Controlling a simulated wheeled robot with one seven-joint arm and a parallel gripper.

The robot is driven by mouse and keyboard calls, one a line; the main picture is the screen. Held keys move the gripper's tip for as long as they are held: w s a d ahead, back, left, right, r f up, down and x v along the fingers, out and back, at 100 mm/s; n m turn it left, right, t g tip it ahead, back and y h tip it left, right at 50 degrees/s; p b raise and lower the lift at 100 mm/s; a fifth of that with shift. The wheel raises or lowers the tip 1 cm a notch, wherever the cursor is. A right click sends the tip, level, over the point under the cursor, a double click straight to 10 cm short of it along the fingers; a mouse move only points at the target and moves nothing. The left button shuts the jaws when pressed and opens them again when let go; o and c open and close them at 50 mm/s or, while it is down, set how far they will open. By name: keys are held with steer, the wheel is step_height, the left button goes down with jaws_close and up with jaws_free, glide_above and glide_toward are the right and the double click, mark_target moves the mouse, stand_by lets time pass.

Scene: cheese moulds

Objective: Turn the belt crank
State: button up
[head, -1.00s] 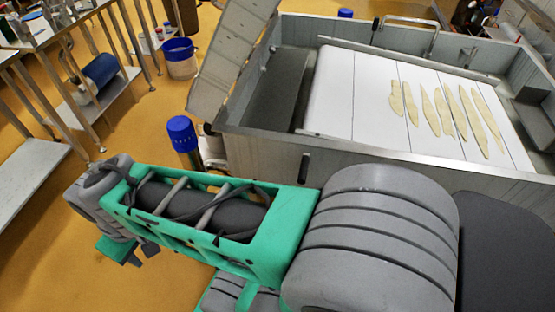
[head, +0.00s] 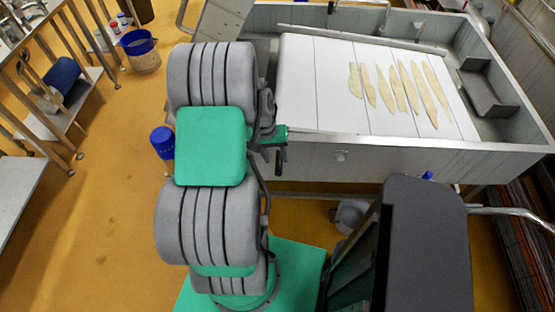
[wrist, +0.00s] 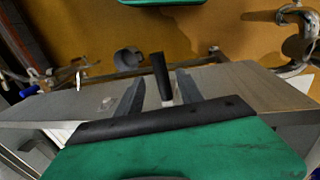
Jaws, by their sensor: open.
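The belt crank shows in the wrist view as a black handle (wrist: 160,74) on a pale stub, standing out from the vat's side. In the head view the black handle (head: 281,158) hangs at the front wall, just right of my arm. My gripper (wrist: 161,84) is open, with one grey finger on each side of the handle; I cannot tell whether either touches it. In the head view my arm hides most of the gripper. The white belt (head: 300,85) lies inside the grey metal vat (head: 400,160), with several pale strips (head: 402,88) on it.
A blue-capped container (head: 162,142) stands left of my arm. A grey round object (head: 350,213) is below the vat's front. A curved metal rail (head: 515,213) is at right. Yellow floor at left is open.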

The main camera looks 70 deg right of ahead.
mark_target(278, 164)
steer(key=f, duration=0.4)
steer(key=shift+s+d+f, duration=0.15)
steer(key=shift+s+f, duration=0.05)
steer(key=shift+s, duration=0.2)
steer(key=shift+c, duration=0.4)
jaws_close()
stand_by(0.6)
